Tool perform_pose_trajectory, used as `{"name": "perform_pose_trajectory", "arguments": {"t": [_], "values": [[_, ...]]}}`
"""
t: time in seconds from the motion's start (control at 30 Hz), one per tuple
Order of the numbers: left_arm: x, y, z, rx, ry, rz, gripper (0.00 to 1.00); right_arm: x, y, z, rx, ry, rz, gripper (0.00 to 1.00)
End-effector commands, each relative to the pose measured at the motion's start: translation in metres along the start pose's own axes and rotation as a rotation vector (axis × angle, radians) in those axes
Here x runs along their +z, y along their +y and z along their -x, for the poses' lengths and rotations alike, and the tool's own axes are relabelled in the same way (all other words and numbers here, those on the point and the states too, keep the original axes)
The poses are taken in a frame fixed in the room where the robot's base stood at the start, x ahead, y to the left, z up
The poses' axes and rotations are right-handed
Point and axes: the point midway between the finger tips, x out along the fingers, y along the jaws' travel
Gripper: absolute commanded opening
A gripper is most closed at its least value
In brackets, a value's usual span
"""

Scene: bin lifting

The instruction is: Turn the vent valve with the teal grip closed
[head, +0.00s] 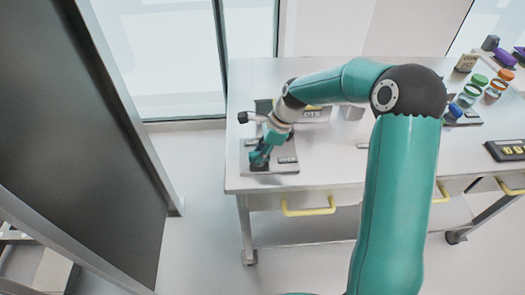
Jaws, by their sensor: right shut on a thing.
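My right arm reaches over the bench from the bottom of the head view and bends down to its left end. My right gripper (262,154) is low over a grey base plate (284,167) near the bench's front left corner. It is shut on the vent valve's grip, which is mostly hidden by the fingers. Teal and dark parts overlap there, so the handle's angle cannot be made out. A black knob (243,117) on a light stem sticks out to the left, just behind the gripper. My left gripper is not in view.
The pale bench (330,172) has yellow drawer handles (308,208) along its front. Jars with coloured lids (480,80) and a dark panel (507,150) are at the right. A dark door (80,120) stands at the left.

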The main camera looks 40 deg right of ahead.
Motion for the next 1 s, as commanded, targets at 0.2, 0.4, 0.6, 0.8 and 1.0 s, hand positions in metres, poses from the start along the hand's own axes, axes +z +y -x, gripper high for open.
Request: {"name": "perform_pose_trajectory", "arguments": {"t": [0.2,0.4,0.6,0.8,1.0], "values": [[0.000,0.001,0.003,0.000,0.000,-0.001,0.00,0.004,0.001,0.000,0.017,-0.003,0.043,0.00],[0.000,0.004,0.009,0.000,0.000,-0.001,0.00,0.006,0.002,0.000,0.062,-0.004,0.141,0.00],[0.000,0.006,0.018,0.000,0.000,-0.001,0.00,0.007,0.002,-0.001,0.127,-0.006,0.292,0.00],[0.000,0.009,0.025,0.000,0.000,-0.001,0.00,0.008,0.002,-0.001,0.202,-0.008,0.469,0.00],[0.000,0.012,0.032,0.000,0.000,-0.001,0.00,0.009,0.002,-0.002,0.276,-0.010,0.645,0.00]]}}
